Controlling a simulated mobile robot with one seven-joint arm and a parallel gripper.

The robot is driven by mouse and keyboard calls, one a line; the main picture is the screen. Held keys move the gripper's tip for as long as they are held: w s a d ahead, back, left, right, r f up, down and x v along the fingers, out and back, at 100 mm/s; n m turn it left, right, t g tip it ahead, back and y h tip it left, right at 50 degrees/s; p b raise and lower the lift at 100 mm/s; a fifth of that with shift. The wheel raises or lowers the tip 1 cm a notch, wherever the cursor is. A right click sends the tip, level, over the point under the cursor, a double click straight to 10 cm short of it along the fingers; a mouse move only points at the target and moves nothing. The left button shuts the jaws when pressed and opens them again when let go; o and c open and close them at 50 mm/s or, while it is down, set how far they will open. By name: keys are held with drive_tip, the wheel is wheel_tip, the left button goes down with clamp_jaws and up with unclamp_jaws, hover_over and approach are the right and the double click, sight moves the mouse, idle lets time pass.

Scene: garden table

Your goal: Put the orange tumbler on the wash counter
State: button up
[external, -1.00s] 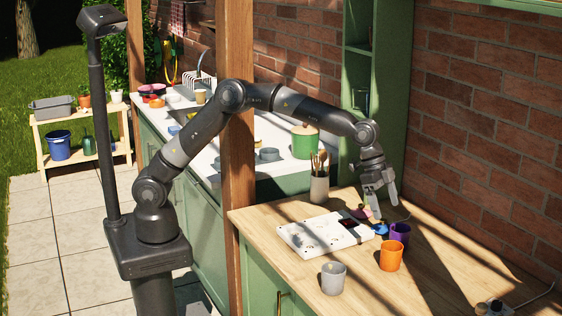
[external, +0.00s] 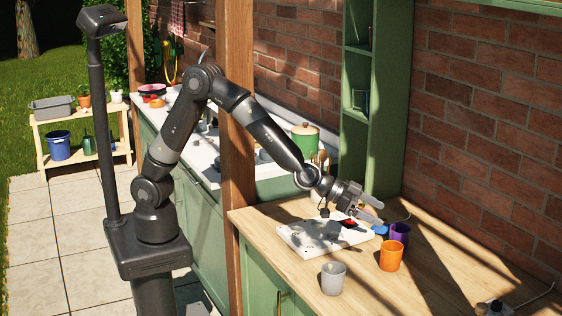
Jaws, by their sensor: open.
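The orange tumbler (external: 391,256) stands upright on the wooden table top, at its right part. A purple tumbler (external: 400,233) stands just behind it. My gripper (external: 376,212) is open and empty, above the table behind and a little left of the tumblers, with its fingers pointing right. It is apart from the orange tumbler. The wash counter (external: 203,152) is the white top with the sink at the back left, past the wooden post; my arm hides part of it.
A grey tumbler (external: 333,278) stands at the table's front. The wooden post (external: 237,180) rises between table and counter. A green canister (external: 305,139) stands on the counter.

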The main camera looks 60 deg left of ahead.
drive_tip(key=a+n+t+y, duration=0.1)
drive_tip(key=a+t, duration=0.1)
drive_tip(key=a, duration=0.1)
approach(398, 249)
drive_tip(key=w+d, duration=0.2)
drive_tip(key=w+d+f, duration=0.1)
drive_tip(key=w+d, duration=0.1)
drive_tip(key=w+d+f, duration=0.1)
drive_tip(key=w+d, duration=0.1)
drive_tip(key=shift+w+d, duration=0.2)
drive_tip(key=shift+d, duration=0.1)
drive_tip(key=c, duration=1.2)
drive_tip(key=shift+o, duration=0.2)
